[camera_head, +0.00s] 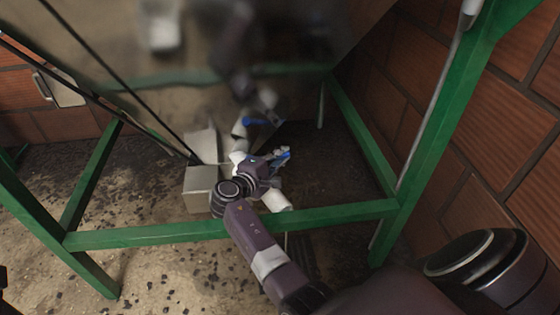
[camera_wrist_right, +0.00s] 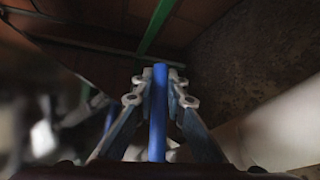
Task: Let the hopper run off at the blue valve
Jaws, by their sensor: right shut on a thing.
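The steel hopper (camera_head: 290,40) fills the top of the head view, its shiny wall sloping down and mirroring my arm. The valve's blue handle (camera_wrist_right: 158,115) stands between the fingers of my right gripper (camera_wrist_right: 157,80) in the right wrist view, and the fingers are shut on it. In the head view the right gripper (camera_head: 278,160) is at the hopper's low end, with a bit of blue at its tip. A white pipe (camera_head: 275,199) shows just below it. The valve body is mostly hidden by my wrist. My left gripper is not in view.
A green steel frame (camera_head: 160,235) stands around the hopper, with its front bar under my right forearm. A pale box (camera_head: 199,188) is left of my wrist. Brick walls (camera_head: 490,150) close in the right side. The dirty floor (camera_head: 150,275) is open at the front left.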

